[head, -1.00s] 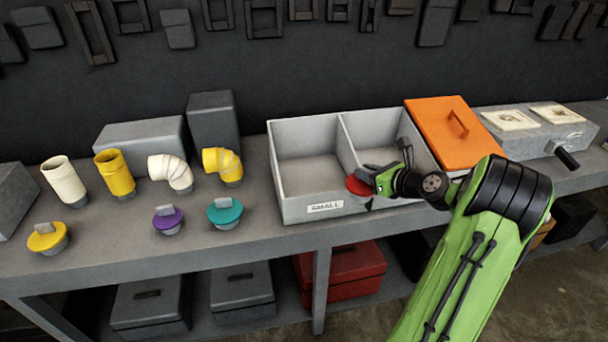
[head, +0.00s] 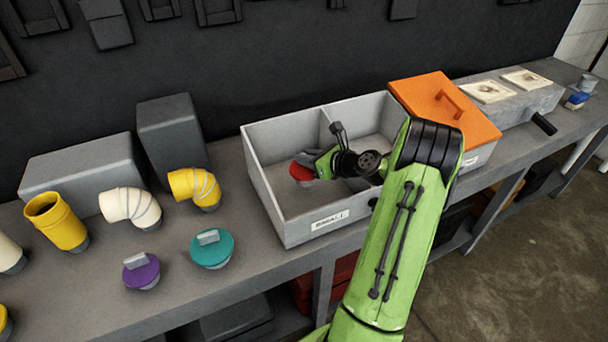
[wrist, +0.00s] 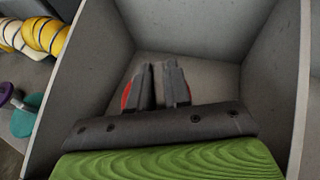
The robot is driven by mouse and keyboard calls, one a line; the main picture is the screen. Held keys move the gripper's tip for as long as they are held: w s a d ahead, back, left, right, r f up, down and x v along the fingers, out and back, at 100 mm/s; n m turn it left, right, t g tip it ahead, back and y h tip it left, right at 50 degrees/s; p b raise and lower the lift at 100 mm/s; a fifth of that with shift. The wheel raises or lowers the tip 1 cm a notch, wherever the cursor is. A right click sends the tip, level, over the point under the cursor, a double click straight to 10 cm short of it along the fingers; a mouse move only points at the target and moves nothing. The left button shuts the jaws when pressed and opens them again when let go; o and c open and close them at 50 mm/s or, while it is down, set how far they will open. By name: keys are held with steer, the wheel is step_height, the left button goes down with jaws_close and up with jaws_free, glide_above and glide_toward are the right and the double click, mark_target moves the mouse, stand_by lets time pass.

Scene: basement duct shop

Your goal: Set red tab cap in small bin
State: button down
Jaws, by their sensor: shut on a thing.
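The red tab cap (head: 301,171) is in my gripper (head: 314,169), over the left compartment of the grey divided bin, the one with the "SMALL" label (head: 330,220). In the wrist view, my gripper's fingers (wrist: 158,88) are close together, and red edges of the cap (wrist: 127,94) show beside them. The cap's tab is hidden between the fingers. The small bin (wrist: 100,60) surrounds the fingers in the wrist view, and its floor shows beyond them. I cannot tell whether the cap touches the floor.
Purple (head: 141,272) and teal (head: 212,250) tab caps stand left on the bench. Yellow (head: 57,222) and white (head: 130,206) pipe pieces stand behind them.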

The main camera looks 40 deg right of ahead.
mark_target(309, 169)
step_height(309, 169, down, 4)
steer(key=shift+w+a+f+b, duration=0.1)
steer(key=shift+a+b, duration=0.05)
steer(key=shift+b, duration=0.35)
steer(key=c, duration=1.1)
jaws_free()
